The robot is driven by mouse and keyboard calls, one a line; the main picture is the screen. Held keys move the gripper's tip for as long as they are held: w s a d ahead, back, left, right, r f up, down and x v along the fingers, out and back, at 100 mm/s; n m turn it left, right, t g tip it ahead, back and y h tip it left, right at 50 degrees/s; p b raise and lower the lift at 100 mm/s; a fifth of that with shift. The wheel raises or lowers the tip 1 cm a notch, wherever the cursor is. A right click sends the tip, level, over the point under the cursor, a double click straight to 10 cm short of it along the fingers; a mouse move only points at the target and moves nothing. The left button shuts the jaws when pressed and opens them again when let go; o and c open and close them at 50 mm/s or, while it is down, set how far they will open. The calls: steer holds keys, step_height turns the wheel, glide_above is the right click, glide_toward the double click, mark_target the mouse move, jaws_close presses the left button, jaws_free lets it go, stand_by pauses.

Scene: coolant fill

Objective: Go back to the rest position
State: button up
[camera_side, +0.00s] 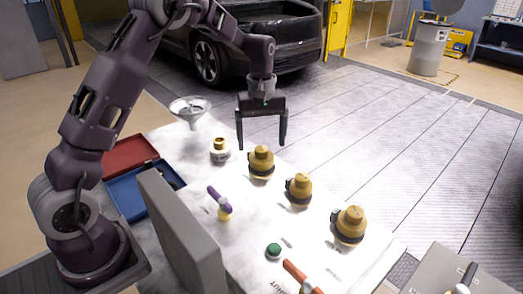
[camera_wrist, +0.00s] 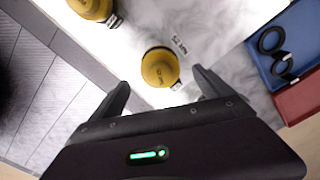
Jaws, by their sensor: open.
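My gripper (camera_side: 262,145) hangs open and empty above the far edge of the white work table (camera_side: 265,215). Its two fingers point down, apart from each other, with nothing between them. In the wrist view my gripper (camera_wrist: 160,92) shows open fingers, and a yellow-capped container (camera_wrist: 160,67) lies in view beyond them. In the side view a yellow-capped container (camera_side: 261,162) stands on the table below my gripper, clear of the fingers.
Two more yellow containers (camera_side: 299,189) (camera_side: 349,225) stand along the right edge. A grey panel (camera_side: 180,235) stands at front.

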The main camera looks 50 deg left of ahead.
step_height(320, 180, up, 3)
steer(key=shift+f, duration=0.1)
steer(key=shift+s+d+r, duration=0.15)
steer(key=shift+r, duration=0.15)
steer(key=s+d+r+m+t, duration=0.2)
steer(key=s+d+r+m, duration=0.35)
steer(key=s+r, duration=0.55)
steer(key=s+d+m+t, duration=0.1)
steer(key=s+m, duration=0.1)
steer(key=s, duration=0.4)
steer(key=s+d+m+t, duration=0.1)
steer(key=s+d+m, duration=0.1)
steer(key=s, duration=0.4)
steer(key=s+d+m+t, duration=0.1)
steer(key=s+m, duration=0.1)
steer(key=s, duration=0.5)
steer(key=shift+d+m+t, duration=0.25)
steer(key=shift+d+t, duration=0.05)
steer(key=shift+d, duration=0.1)
